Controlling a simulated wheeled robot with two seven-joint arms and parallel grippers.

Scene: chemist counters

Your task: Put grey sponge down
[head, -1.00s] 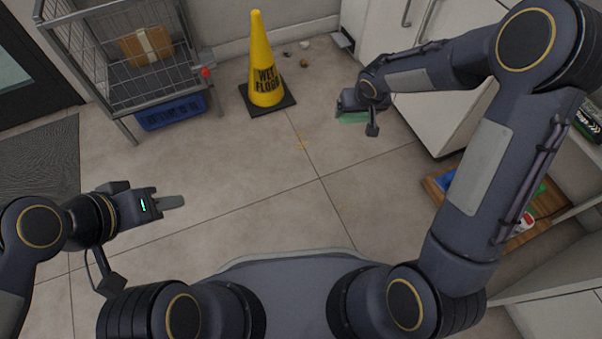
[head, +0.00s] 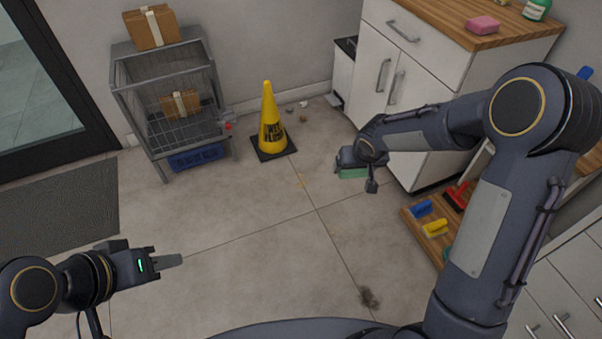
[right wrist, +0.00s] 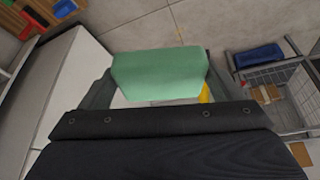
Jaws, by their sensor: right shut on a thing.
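My right gripper (head: 353,168) is shut on a green sponge-like block (head: 353,174), in front of the white cabinet. In the right wrist view the same green block (right wrist: 158,75) sits between the two fingers. It looks green, and I see no sponge that is clearly grey. My left gripper (head: 168,262) is over bare floor at the lower left, with nothing seen in it. Its fingers are seen edge-on, so their opening is unclear.
A pink sponge (head: 482,25) lies on the wooden counter (head: 440,12). Blue (head: 422,208) and yellow (head: 435,229) brushes lie on a low wooden shelf. A yellow cone (head: 269,120) and wire cart (head: 170,100) stand behind.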

